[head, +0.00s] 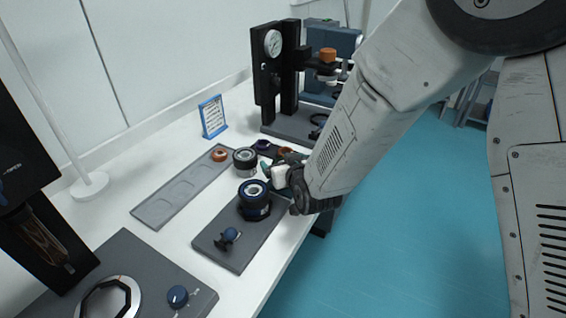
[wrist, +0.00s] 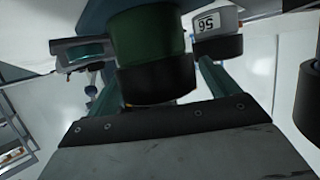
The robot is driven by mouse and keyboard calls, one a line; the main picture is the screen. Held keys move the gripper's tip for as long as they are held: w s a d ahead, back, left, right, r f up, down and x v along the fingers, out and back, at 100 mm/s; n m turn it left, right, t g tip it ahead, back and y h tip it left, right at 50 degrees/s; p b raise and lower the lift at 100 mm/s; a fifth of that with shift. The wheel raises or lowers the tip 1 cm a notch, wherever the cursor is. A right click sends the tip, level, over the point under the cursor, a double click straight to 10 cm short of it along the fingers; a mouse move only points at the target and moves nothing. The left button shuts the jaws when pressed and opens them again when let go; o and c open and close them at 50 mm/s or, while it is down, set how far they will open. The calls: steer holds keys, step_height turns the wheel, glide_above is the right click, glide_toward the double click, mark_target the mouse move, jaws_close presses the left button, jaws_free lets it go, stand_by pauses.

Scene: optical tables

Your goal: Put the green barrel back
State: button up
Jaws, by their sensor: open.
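The green barrel (wrist: 146,40) shows large in the wrist view, dark green with a wide black band at its near end. My gripper (wrist: 160,85) is open, with one teal finger on each side of the barrel. I cannot tell whether the fingers touch it. In the head view my gripper (head: 268,172) is low over the white table beside the dark holders, and the green barrel cannot be made out there, probably hidden by the gripper.
A grey tray (head: 165,208) with shallow recesses holds an orange ring (head: 220,154). A black gauge press (head: 270,75) stands behind. A blue-framed card (head: 212,116) stands at the back.

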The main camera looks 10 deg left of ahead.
steer(key=v, duration=1.1)
steer(key=shift+s+d+r, duration=0.1)
steer(key=s+d+r+m+g+h, duration=0.2)
steer(key=d+r+g, duration=0.15)
steer(key=d, duration=0.65)
steer(key=s+d+r+m+g+h, duration=0.1)
steer(key=s+d+r+g+h, duration=0.3)
steer(key=d, duration=0.6)
steer(key=s+d+r+m+g, duration=0.1)
steer(key=s+d+r, duration=0.2)
steer(key=s+d, duration=0.3)
steer(key=s+d+r+m+g+h, duration=0.1)
steer(key=s+d+r+m+g, duration=0.1)
steer(key=s+d, duration=0.4)
steer(key=s+r, duration=0.1)
steer(key=s, duration=0.4)
steer(key=shift+s+d+r, duration=0.15)
steer(key=shift+d+r, duration=0.1)
steer(key=shift+g, duration=0.25)
